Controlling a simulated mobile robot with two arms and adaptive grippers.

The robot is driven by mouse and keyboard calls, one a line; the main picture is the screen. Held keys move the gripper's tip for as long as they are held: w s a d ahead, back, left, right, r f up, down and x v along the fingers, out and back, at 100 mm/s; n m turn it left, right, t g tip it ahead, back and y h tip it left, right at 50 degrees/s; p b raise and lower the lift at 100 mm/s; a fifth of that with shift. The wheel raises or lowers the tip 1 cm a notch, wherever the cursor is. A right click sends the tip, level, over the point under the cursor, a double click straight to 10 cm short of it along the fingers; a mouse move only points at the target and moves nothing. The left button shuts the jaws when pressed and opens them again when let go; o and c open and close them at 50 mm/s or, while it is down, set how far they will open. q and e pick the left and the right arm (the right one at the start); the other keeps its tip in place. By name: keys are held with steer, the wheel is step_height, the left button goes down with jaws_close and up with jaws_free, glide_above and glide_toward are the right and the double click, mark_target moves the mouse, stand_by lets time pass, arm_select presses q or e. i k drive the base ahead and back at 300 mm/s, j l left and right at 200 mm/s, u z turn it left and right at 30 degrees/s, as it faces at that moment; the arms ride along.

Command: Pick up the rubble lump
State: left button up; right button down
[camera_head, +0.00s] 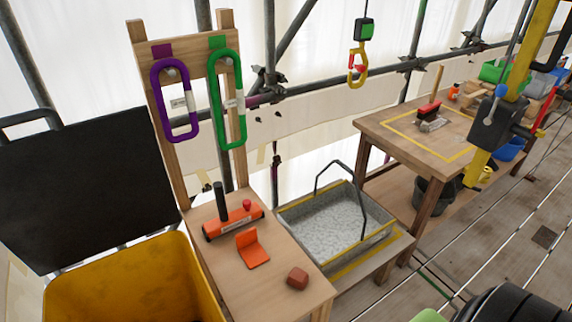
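The rubble lump (297,278) is a small reddish-brown block. It lies near the front right corner of the wooden bench (240,288), close to the edge. Nothing touches it. Neither of my grippers is recognisable in the head view.
An orange angled piece (252,250) and an orange tool with a dark upright handle (232,220) lie behind the lump. An open yellow bin (130,285) stands left. A grey tray with a handle (330,222) stands right. A hook (357,68) hangs behind.

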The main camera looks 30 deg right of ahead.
mark_target(424, 126)
steer(key=z, duration=3)
steer(key=i+z, duration=0.4)
steer(key=i, duration=1.25)
steer(key=i+u, duration=0.25)
steer(key=i, duration=0.8)
steer(key=i+l+u, duration=0.1)
steer(key=i+u, duration=0.15)
steer(key=i, duration=0.8)
steer(key=i+u, duration=0.3)
steer(key=i, duration=0.35)
steer(key=i+u, duration=0.35)
steer(key=i, duration=0.3)
steer(key=i+l+u, duration=0.3)
steer(key=i, duration=0.3)
steer(key=i+u, duration=0.15)
steer(key=u, duration=2.05)
